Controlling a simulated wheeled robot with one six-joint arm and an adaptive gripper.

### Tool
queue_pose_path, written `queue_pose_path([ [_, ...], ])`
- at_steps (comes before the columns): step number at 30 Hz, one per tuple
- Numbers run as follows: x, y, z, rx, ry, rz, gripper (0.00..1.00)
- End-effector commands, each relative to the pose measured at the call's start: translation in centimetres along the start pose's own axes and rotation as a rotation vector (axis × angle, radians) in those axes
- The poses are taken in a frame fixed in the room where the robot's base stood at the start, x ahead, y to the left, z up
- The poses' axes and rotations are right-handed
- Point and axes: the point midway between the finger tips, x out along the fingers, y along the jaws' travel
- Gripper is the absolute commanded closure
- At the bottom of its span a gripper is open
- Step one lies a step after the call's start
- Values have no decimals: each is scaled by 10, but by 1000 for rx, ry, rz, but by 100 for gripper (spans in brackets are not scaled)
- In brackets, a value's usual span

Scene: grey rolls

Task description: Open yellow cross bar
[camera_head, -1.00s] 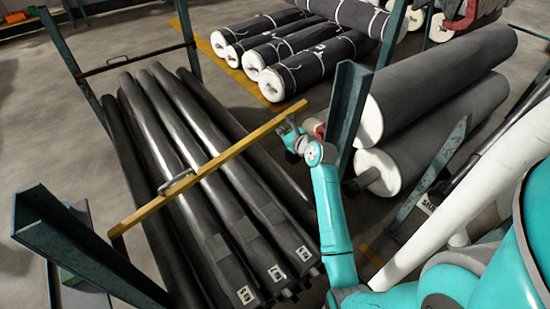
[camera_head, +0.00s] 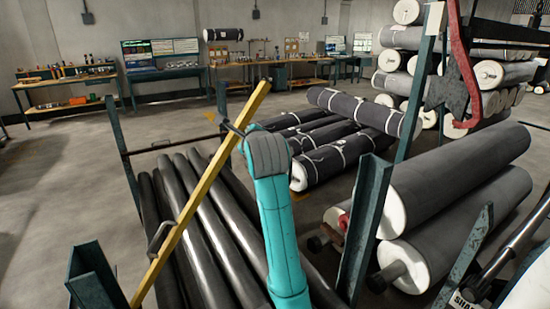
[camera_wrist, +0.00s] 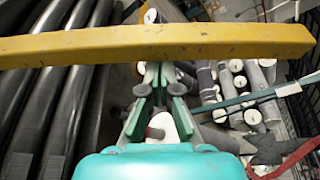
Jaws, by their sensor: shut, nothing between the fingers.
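The yellow cross bar (camera_head: 205,183) slants steeply up to the right in the head view, its upper end raised above the black rolls. A small metal handle (camera_head: 159,238) is on its lower half. In the wrist view the bar (camera_wrist: 150,44) spans nearly the whole width, just beyond my fingertips. My gripper (camera_wrist: 160,90) is shut and empty below the bar in that view; I cannot tell whether it touches the bar. In the head view my teal arm reaches up to the bar's upper half and its grey wrist largely hides the gripper.
Long black rolls (camera_head: 205,215) lie under the bar between green steel posts. A green post (camera_head: 364,220) stands close to the right of my arm, with large grey rolls (camera_head: 455,180) beyond it. Wrapped rolls (camera_head: 340,155) lie behind. Open floor is at the left.

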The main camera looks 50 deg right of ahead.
Motion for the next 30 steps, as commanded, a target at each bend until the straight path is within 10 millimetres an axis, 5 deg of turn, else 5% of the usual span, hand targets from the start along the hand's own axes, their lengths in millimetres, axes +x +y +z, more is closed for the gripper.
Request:
queue_pose_path([
  [3, -17, 2, 50, -67, -11, -22, 100],
  [18, -79, 40, 227, -352, -8, -118, 100],
  [30, -114, 89, 326, -527, -4, -180, 100],
])
